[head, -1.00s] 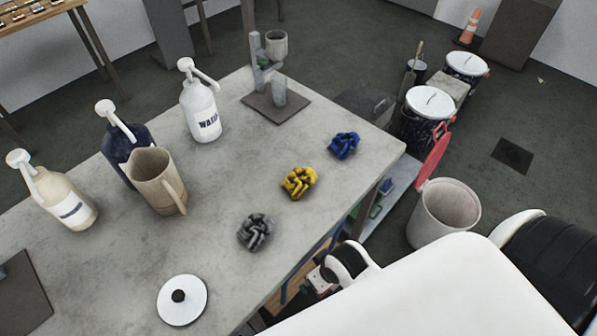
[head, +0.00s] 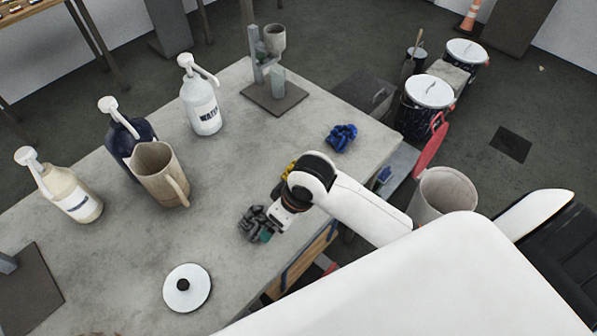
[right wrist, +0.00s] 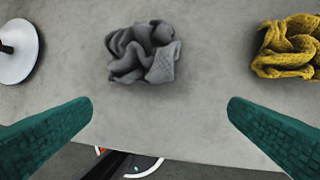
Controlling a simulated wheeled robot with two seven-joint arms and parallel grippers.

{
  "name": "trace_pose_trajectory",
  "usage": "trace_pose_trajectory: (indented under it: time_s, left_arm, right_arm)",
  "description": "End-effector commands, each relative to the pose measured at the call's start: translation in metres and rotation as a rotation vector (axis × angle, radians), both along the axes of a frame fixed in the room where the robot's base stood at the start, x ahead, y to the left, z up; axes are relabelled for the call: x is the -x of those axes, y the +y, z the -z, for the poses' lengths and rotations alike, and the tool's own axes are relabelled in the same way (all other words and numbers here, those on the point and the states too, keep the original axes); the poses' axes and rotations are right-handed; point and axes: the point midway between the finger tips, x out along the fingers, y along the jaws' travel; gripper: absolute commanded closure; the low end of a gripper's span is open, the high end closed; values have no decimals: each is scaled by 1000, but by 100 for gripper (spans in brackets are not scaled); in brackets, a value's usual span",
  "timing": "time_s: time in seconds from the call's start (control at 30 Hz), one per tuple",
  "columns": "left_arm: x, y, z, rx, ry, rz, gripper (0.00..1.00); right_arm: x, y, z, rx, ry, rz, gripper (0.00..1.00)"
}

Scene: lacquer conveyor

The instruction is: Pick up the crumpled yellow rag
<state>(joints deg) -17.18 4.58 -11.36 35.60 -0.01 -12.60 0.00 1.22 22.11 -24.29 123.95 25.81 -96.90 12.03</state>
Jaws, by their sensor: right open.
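The crumpled yellow rag (right wrist: 290,47) lies on the grey table at the right edge of the right wrist view, partly cut off. In the head view only a sliver of the yellow rag (head: 291,168) shows behind my right arm. My right gripper (right wrist: 160,107) is open and empty, its green fingers apart. A crumpled grey rag (right wrist: 144,52) lies ahead of the gap between the fingers, and the yellow rag is to the right of it. In the head view the grey rag (head: 252,220) is partly covered by my right gripper. My left gripper is not in view.
A blue rag (head: 341,138) lies farther back on the table (head: 236,124). A white lid (head: 187,288) is near the front. A beige pitcher (head: 158,175) and several pump bottles stand at the left. A bin (head: 444,195) stands off the table's right edge.

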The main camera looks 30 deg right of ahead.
Motion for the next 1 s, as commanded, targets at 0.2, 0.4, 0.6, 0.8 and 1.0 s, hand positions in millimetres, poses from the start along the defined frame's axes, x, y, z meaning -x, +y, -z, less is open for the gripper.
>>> trace_pose_trajectory:
  time_s: [0.2, 0.4, 0.6, 0.8, 1.0]
  left_arm:
    - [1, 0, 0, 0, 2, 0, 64]
    - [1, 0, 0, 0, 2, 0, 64]
    - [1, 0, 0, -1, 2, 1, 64]
    - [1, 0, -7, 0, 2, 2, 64]
    - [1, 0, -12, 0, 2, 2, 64]
  right_arm:
    - [-65, -33, -27, 110, 95, -10, 1]
    - [-104, -78, -63, 191, 177, 82, 1]
    - [-118, -101, -81, 218, 217, 146, 1]
    - [-118, -103, -55, 219, 228, 152, 1]
    - [-119, -103, -25, 217, 224, 151, 1]
